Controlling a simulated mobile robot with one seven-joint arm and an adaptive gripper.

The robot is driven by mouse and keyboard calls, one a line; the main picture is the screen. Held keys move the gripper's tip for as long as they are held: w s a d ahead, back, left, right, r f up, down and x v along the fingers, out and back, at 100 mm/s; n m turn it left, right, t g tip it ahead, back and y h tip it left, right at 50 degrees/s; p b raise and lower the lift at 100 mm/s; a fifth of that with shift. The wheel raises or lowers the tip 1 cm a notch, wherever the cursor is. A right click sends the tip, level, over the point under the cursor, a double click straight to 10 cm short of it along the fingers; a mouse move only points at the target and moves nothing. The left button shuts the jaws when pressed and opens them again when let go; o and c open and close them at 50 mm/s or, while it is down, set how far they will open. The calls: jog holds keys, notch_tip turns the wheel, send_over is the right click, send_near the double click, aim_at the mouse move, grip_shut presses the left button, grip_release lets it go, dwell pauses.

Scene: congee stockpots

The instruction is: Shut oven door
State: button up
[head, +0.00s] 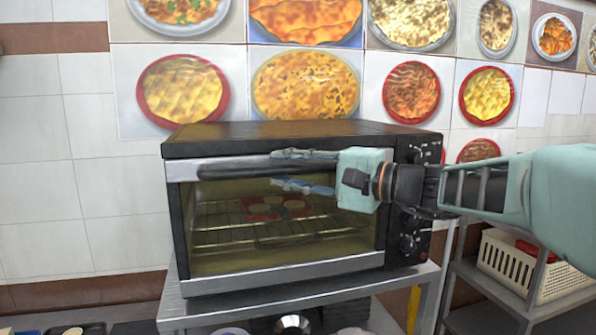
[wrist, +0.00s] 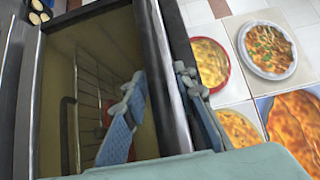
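The toaster oven (head: 290,136) stands on a metal stand against the tiled wall. Its glass oven door (head: 225,262) is upright, at or close to the front frame; I cannot tell if a small gap remains. The dark door handle (head: 240,171) runs along the door's top. My gripper (head: 273,169) comes in from the right, with its fingers pointing left, one above and one below the handle. The fingers are spread apart. In the wrist view, my gripper (wrist: 158,82) has a dark and silver bar between its fingers; contact is unclear.
Inside the oven, a red dish (head: 272,207) with pale pieces sits on the wire rack (head: 215,232). The metal stand (head: 427,277) is under the oven. A white basket (head: 506,265) sits on a shelf at the right. Food pictures (head: 305,85) cover the wall behind.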

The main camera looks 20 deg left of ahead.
jog(key=shift+o, duration=0.3)
jog(key=shift+d, duration=0.1)
jog(key=v, duration=1.2)
